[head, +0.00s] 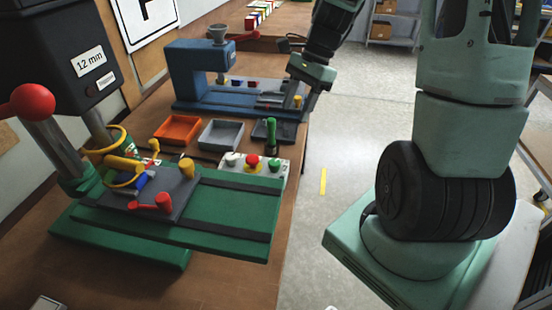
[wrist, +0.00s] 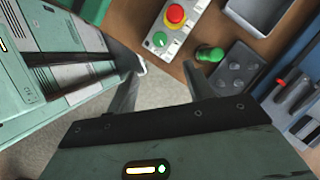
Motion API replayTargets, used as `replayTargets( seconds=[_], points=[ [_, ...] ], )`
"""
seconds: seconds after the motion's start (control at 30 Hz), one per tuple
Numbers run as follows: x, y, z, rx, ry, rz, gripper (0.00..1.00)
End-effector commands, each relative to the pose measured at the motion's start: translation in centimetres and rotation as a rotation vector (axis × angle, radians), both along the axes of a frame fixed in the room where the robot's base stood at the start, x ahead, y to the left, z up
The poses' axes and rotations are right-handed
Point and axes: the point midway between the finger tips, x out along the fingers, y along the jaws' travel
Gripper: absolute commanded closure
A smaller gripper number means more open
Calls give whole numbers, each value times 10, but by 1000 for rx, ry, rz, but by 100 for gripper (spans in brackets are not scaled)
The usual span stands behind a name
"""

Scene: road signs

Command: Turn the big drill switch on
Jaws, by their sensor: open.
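The big drill (head: 90,55) stands at the left in the head view, with a dark head labelled 12 mm, a red-knobbed lever and a green base. A light control box (head: 240,170) sits behind its green table. It carries a red button (head: 252,160), a green knob (head: 274,164) and a pale knob (head: 233,158). In the wrist view the green knob (wrist: 160,39) lies beyond my fingertips, beside the red button (wrist: 175,13). My gripper (wrist: 160,72) is open and empty, apart from the box; it also shows in the head view (head: 296,106). The knob's exact setting is unclear.
A green-handled piece (wrist: 210,53) stands near the control box, close to my right finger in the wrist view. Orange (head: 177,130) and grey (head: 221,134) trays lie behind the box. A blue machine (head: 195,75) stands farther back.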

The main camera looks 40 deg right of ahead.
Motion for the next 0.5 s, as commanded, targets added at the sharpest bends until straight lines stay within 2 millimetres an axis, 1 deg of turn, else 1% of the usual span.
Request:
replayTargets(
  seconds=[0.1, 0.5],
  points=[
    [0, 10, -22, 5, 5, 3, 48],
    [4, 42, -99, 4, 5, 6, 48]
  ],
)
